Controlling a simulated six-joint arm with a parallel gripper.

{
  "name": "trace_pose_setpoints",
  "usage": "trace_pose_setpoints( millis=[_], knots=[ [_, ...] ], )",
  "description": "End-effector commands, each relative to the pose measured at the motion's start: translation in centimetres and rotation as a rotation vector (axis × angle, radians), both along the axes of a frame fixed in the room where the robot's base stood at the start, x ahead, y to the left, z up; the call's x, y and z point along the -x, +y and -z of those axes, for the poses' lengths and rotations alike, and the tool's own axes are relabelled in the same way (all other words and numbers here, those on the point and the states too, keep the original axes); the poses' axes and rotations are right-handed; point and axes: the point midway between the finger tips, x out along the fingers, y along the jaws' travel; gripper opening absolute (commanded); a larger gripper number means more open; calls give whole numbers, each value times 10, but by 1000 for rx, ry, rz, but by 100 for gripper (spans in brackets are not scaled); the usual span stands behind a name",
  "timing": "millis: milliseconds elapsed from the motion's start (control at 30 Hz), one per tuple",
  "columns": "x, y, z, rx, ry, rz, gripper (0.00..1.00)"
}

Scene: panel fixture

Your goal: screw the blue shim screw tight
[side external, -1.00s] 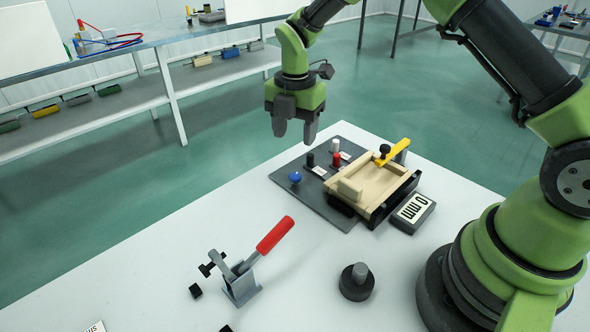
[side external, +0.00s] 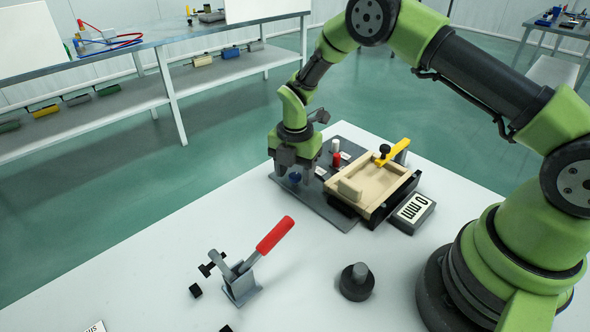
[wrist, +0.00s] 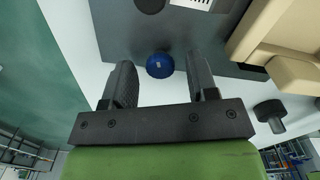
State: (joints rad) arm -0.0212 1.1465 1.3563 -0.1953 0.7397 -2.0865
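The blue shim screw (wrist: 160,66) has a round knob head and sits on the dark grey base plate (wrist: 112,28). In the side view the blue screw (side external: 295,177) shows partly behind my gripper's fingers. My gripper (side external: 295,172) points down at the plate's left corner. In the wrist view my gripper (wrist: 162,78) is open, its two fingers apart on either side of the blue knob with gaps showing. Whether the fingertips are level with the knob cannot be told.
A red knob (side external: 337,159) and a white one (side external: 336,145) stand on the plate beside a beige block (side external: 375,182) with a yellow clamp bar (side external: 393,152).

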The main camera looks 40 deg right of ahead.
Motion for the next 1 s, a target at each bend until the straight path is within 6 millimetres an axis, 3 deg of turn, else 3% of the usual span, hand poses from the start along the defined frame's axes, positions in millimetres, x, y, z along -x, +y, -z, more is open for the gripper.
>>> trace_pose_setpoints(
  millis=[33,200,633,1000],
  knots=[
    [0,0,0,0,0,0,44],
    [0,0,0,0,0,0,5],
    [0,0,0,-2,1,72,4],
    [0,1,0,-3,1,364,4]
  ],
)
